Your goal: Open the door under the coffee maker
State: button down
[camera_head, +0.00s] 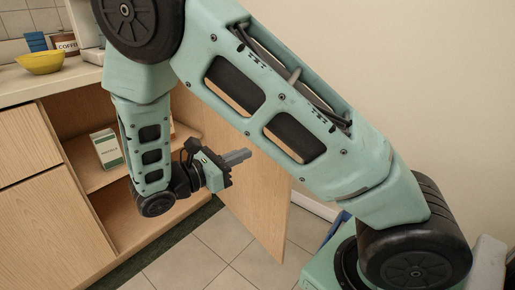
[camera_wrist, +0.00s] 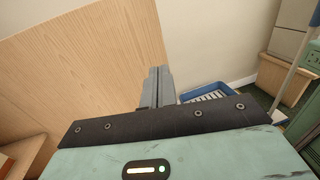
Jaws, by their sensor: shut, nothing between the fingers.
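The wooden cabinet door (camera_head: 268,205) stands swung wide open, out from the right side of the cabinet. Its flat panel also fills the left of the wrist view (camera_wrist: 85,65). The open cabinet (camera_head: 78,143) shows its shelf and inside. My gripper (camera_head: 246,155) is shut and empty, at the door's inner face in the head view. Its fingers (camera_wrist: 158,75) overlap the door's edge in the wrist view; I cannot tell whether they touch it. A pale appliance (camera_head: 93,56) on the counter, perhaps the coffee maker, is mostly hidden by my arm.
A green and white box (camera_head: 107,148) stands on the cabinet shelf. A yellow bowl (camera_head: 40,62) and a coffee canister (camera_head: 65,43) are on the counter. A blue crate (camera_wrist: 208,92) lies beyond the door near the wall. Tiled floor (camera_head: 190,262) is clear in front of the cabinet.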

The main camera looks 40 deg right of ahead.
jog(key=s+d+b, duration=0.1)
jog(key=d+b, duration=0.2)
jog(key=d, duration=1.1)
